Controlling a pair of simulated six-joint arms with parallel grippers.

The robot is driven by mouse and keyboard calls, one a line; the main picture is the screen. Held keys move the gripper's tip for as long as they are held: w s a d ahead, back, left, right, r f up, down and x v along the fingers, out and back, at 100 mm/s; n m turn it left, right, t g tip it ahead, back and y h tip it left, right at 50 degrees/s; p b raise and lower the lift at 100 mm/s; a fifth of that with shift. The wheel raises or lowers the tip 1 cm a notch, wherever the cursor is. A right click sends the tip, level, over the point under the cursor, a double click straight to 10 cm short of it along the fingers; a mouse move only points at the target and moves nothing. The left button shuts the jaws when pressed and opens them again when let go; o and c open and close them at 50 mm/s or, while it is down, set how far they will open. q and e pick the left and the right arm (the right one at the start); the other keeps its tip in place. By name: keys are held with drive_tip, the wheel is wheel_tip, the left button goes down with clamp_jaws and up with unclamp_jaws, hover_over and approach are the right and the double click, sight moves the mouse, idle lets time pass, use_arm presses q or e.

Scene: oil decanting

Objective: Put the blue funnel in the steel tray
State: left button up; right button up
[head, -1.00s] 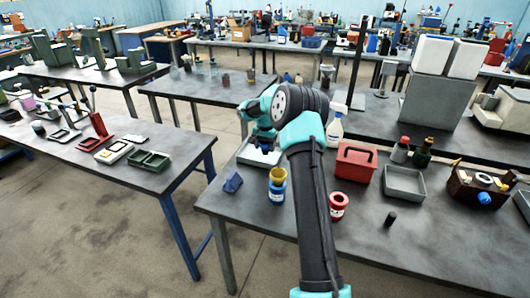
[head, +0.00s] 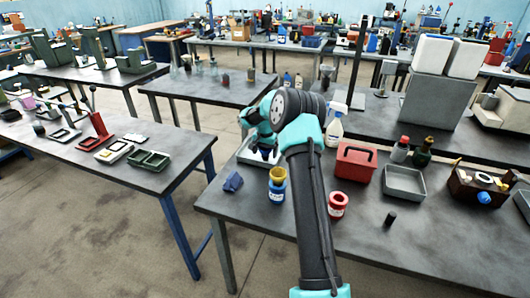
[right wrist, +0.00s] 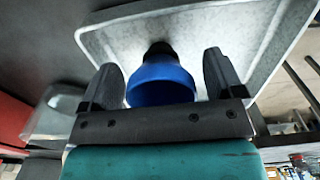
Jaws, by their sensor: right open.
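The blue funnel (right wrist: 162,84) shows in the right wrist view between the two fingers of my right gripper (right wrist: 165,78), with its dark narrow end over the pale floor of the steel tray (right wrist: 215,40). The fingers are open, with a gap visible on each side of the funnel. In the head view my right gripper (head: 264,153) points down at the steel tray (head: 242,158) at the table's far left; the arm hides much of the tray. Whether the funnel touches the tray floor cannot be told. My left gripper is not in view.
Near the tray stand a blue wedge (head: 233,182), a blue jar with a yellow top (head: 277,187) and a red-and-white jar (head: 338,205).

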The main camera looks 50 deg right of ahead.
drive_tip(key=shift+r, duration=0.1)
wheel_tip(320, 180, up, 12)
idle(0.7)
idle(0.3)
